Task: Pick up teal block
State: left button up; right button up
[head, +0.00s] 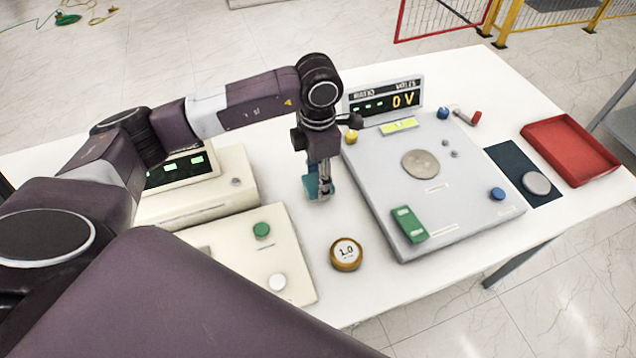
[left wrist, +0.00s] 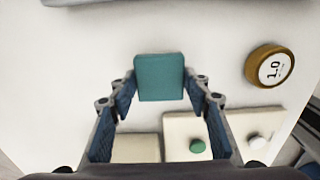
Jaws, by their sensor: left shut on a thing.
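The teal block (left wrist: 160,78) is a small square-faced block held between the two fingertips of my left gripper (left wrist: 160,90) in the left wrist view. In the head view my left gripper (head: 322,186) points down over the white table, and the teal block (head: 311,190) shows partly behind its fingers. The fingers are shut on the block's two sides. I cannot tell whether the block touches the table or is just above it. My right gripper is not in view.
A grey panel (head: 470,205) with a 0 V display (head: 387,100) stands right of the gripper. A cream box (head: 245,250) with a green and a white knob is at front left. A gold 1.0 weight (head: 346,254) lies between them. A red tray (head: 571,150) is at far right.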

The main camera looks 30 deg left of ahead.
pick_arm(q)
notch_tip(320, 180, up, 18)
jog(key=b, duration=0.2)
